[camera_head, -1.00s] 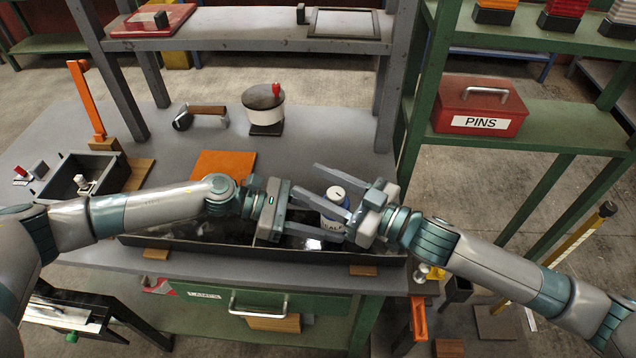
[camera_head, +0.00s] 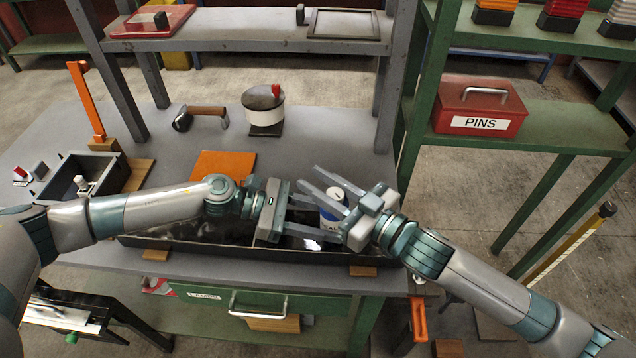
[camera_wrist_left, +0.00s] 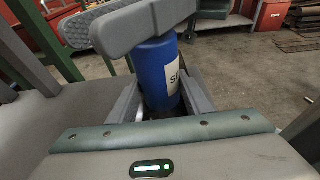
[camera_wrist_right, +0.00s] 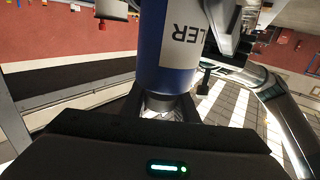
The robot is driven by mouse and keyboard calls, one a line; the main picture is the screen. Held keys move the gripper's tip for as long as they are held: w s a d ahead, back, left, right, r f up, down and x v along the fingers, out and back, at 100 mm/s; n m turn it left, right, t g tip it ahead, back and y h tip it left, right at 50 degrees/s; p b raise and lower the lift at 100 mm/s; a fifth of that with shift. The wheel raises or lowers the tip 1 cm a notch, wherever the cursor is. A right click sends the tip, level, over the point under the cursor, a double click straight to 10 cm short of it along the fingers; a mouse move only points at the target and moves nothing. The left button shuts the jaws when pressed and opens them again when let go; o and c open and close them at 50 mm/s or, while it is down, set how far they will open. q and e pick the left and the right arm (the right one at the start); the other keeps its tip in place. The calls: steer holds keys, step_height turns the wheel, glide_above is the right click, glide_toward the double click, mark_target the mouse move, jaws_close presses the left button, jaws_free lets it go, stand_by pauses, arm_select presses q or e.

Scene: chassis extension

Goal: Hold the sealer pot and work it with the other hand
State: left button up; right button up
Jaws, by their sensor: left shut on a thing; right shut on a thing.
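The sealer pot (camera_head: 331,217) is a blue bottle with a white top and a white label, seen between my two grippers in the head view. It also shows in the left wrist view (camera_wrist_left: 158,73), upright, and in the right wrist view (camera_wrist_right: 167,48), where part of its label reads "LER". My left gripper (camera_head: 312,208) is shut on the pot from the left. My right gripper (camera_head: 335,197) reaches in from the right and is shut on the pot, its fingers partly covering it. The exact contact of the right fingers is partly hidden in the head view.
A long black tray (camera_head: 190,236) lies under my arms along the bench's front. An orange plate (camera_head: 222,165), a wooden-handled tool (camera_head: 206,111), a lidded pot (camera_head: 264,107) and a black bin (camera_head: 108,171) stand behind and left. A green shelf holds a red PINS box (camera_head: 478,108).

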steer(key=m+t+h, duration=0.2)
steer(key=h, duration=0.1)
steer(key=w+d+m+t+h, duration=0.1)
steer(key=m+t+h, duration=0.1)
steer(key=m+h, duration=0.1)
steer(key=d+m+t+h, duration=0.1)
steer(key=m+t+h, duration=0.1)
steer(key=h, duration=0.1)
steer(key=shift+w+r+m+t+h, duration=0.1)
steer(key=shift+w+m+t+h, duration=0.2)
steer(key=shift+t, duration=0.1)
steer(key=shift+d+h, duration=0.2)
steer(key=shift+h, duration=0.1)
steer(key=o, duration=1.1)
steer(key=shift+s, duration=0.1)
steer(key=shift+s+d, duration=0.15)
steer(key=shift+s, duration=0.55)
steer(key=v, duration=1)
steer(key=shift+s, duration=0.25)
